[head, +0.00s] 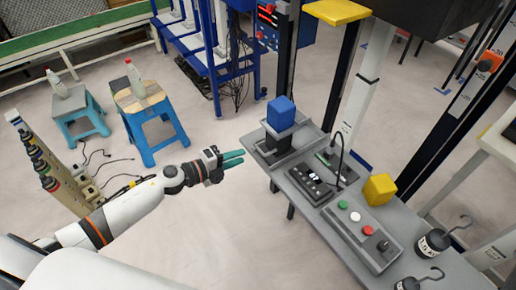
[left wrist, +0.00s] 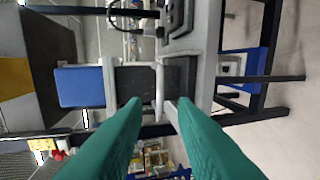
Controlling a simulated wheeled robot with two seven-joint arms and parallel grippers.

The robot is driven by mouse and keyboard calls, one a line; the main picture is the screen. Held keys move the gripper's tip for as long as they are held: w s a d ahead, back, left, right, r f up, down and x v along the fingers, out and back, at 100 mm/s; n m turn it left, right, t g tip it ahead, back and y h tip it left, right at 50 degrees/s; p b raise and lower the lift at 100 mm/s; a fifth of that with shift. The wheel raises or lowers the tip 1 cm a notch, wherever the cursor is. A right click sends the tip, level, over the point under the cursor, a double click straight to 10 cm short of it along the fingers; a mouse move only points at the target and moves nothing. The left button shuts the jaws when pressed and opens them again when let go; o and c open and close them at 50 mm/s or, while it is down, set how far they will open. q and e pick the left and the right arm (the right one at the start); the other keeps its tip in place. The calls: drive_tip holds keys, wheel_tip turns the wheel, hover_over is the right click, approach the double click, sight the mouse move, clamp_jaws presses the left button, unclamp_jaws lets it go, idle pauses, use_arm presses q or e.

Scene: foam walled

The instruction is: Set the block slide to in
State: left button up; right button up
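The blue block (head: 281,113) sits on top of a dark carriage (head: 279,138), which stands on a grey slide base (head: 262,154) at the left end of the grey bench. In the left wrist view the blue block (left wrist: 80,87) and the dark carriage (left wrist: 133,86) appear sideways, ahead of the fingers. My left gripper (head: 240,158) is just left of the slide base, apart from it, with its teal fingers pointing at the bench. In the left wrist view its fingertips (left wrist: 156,103) are apart with nothing between them. My right gripper is out of view.
The bench also holds a black switch box (head: 313,184), a yellow block (head: 380,189), a button panel (head: 358,226) and hooked weights (head: 433,243). Posts rise behind the bench. Two blue stools (head: 152,125) (head: 79,118) stand at left.

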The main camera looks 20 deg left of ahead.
sight(258, 150)
use_arm(q)
drive_tip(key=x, duration=0.8)
drive_tip(key=shift+w+d, duration=0.15)
drive_tip(key=shift+w, duration=0.05)
clamp_jaws()
